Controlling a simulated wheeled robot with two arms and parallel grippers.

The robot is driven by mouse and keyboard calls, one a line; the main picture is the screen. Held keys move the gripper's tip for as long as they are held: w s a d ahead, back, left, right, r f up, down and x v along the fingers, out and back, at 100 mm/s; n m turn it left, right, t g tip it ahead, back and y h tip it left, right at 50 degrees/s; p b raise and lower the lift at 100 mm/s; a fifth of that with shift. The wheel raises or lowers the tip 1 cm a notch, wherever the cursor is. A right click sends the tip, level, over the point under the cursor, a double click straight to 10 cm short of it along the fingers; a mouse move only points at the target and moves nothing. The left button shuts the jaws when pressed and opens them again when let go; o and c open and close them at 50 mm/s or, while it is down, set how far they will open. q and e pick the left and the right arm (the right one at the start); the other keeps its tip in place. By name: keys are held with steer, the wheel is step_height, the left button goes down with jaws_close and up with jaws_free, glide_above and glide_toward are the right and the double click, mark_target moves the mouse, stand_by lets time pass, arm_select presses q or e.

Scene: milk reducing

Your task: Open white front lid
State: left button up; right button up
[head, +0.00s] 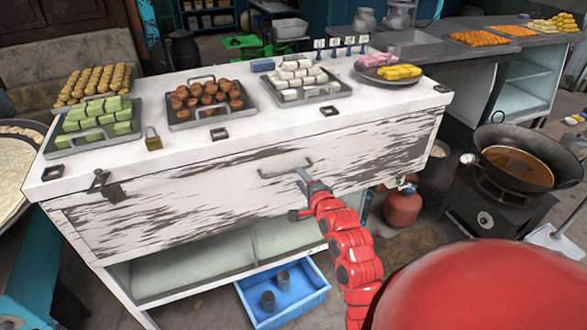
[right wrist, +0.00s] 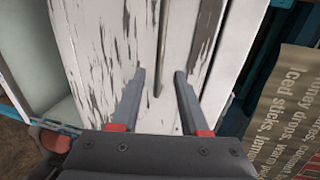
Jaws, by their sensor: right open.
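The white front lid (head: 200,205) is a worn, peeling panel on the front of a white counter, and it looks closed. A thin metal handle (head: 284,174) sits near its upper middle. My right gripper (head: 303,174) is at the right end of this handle. In the right wrist view, the gripper (right wrist: 159,74) is open, its two grey fingers pointing at the lid (right wrist: 115,40). A thin dark bar, apparently the handle (right wrist: 161,55), lies between the fingers; I cannot tell if they touch it. My left gripper is not in view.
The countertop holds trays of green sweets (head: 98,122), brown sweets (head: 205,100) and white sweets (head: 300,80), plus a padlock (head: 153,140). A blue crate (head: 300,300) with cups lies below. A red gas cylinder (head: 402,207) and a wok (head: 513,158) on a stove stand at right.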

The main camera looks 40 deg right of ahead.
mark_target(294, 171)
steer(key=shift+p+x, duration=0.4)
steer(key=shift+x, duration=2.75)
steer(key=shift+c, duration=0.2)
jaws_close()
